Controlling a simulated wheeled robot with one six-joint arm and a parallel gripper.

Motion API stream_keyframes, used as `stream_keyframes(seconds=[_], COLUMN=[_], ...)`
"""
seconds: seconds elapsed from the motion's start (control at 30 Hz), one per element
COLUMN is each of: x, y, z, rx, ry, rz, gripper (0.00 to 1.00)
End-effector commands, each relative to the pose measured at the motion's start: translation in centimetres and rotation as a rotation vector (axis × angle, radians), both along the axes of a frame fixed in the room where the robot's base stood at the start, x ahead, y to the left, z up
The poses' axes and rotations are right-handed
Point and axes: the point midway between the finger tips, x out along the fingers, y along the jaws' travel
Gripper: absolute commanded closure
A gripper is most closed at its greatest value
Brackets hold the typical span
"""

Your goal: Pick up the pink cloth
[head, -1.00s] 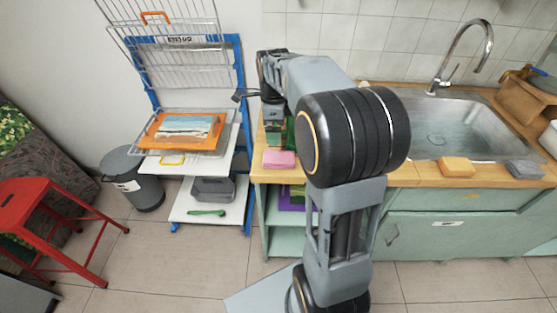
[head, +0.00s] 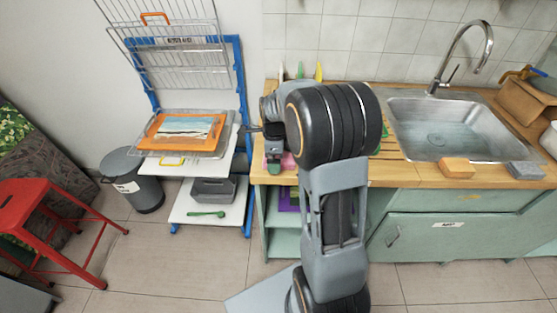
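The pink cloth (head: 288,162) lies at the front left end of the wooden counter in the head view. Only a small part of it shows, because my gripper (head: 275,167) is right over it and hides the rest. My gripper points down, with its tips at the level of the cloth in the picture. I cannot tell whether the tips touch the cloth, or whether they are open or shut.
The wooden counter (head: 410,174) holds a yellow-orange sponge (head: 457,167) and a grey block (head: 525,170) before the sink (head: 440,130). Left of the counter stands a blue rack with an orange tray (head: 153,138). A grey bin (head: 138,185) and red stool (head: 35,200) stand further left.

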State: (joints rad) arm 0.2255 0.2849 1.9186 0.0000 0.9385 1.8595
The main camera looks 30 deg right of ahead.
Motion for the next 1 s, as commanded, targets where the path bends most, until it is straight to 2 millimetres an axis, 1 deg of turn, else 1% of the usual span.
stream_keyframes(seconds=[0.1,0.3,0.9,1.0], x=[-0.01,-0.02,-0.01,-0.01], y=[0.00,-0.01,-0.02,-0.02], z=[-0.42,-0.43,-0.39,-0.39], rx=[0.000,0.000,0.000,0.000], ry=[0.000,0.000,-0.001,-0.001], rz=[0.000,0.000,0.000,0.000], gripper=[0.02,0.02,0.58,0.59])
